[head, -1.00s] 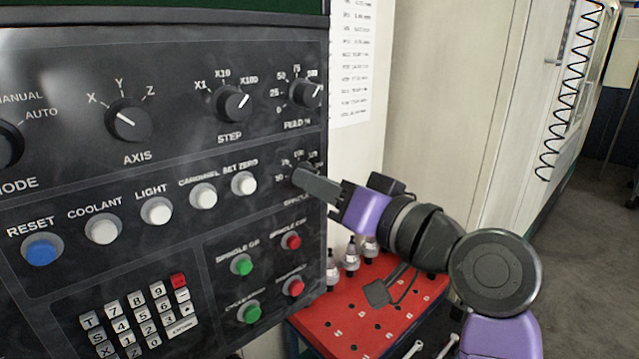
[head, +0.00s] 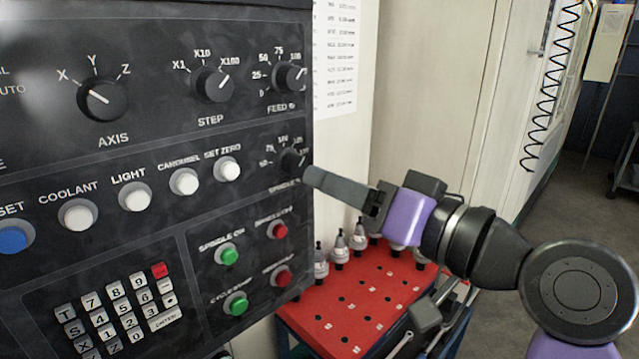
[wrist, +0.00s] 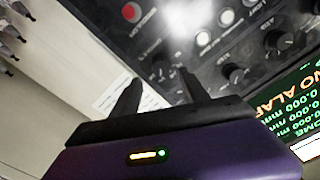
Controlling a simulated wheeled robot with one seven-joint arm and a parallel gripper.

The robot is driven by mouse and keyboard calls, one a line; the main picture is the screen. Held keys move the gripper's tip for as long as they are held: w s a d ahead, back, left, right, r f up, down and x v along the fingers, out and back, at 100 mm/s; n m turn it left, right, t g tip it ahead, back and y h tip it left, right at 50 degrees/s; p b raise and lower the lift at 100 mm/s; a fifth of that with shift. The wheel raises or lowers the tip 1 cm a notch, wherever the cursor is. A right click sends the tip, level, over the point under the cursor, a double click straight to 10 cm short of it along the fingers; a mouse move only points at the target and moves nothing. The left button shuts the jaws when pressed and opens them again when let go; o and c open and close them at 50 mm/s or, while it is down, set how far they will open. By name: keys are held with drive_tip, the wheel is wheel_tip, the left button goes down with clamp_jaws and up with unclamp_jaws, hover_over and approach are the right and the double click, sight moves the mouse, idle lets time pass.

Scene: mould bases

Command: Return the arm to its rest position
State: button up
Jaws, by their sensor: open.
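My gripper (head: 312,178) is at the right edge of the black control panel (head: 120,240), level with the spindle knob (head: 292,160). In the head view its fingers are seen side-on and overlap, with their tips close to the knob. The wrist view shows my gripper (wrist: 160,88) with two dark fingers apart and nothing between them. The fingers point toward the panel (wrist: 200,70). My purple and black arm reaches in from the lower right.
A red tool tray (head: 350,310) with several tool holders stands below my arm. A pale cabinet wall (head: 430,90) rises behind it. A coiled black cable (head: 548,90) hangs at the right. Open floor (head: 590,200) lies at the far right.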

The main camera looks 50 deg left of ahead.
drive_tip(key=shift+d, duration=0.55)
drive_tip(key=shift+w, duration=0.1)
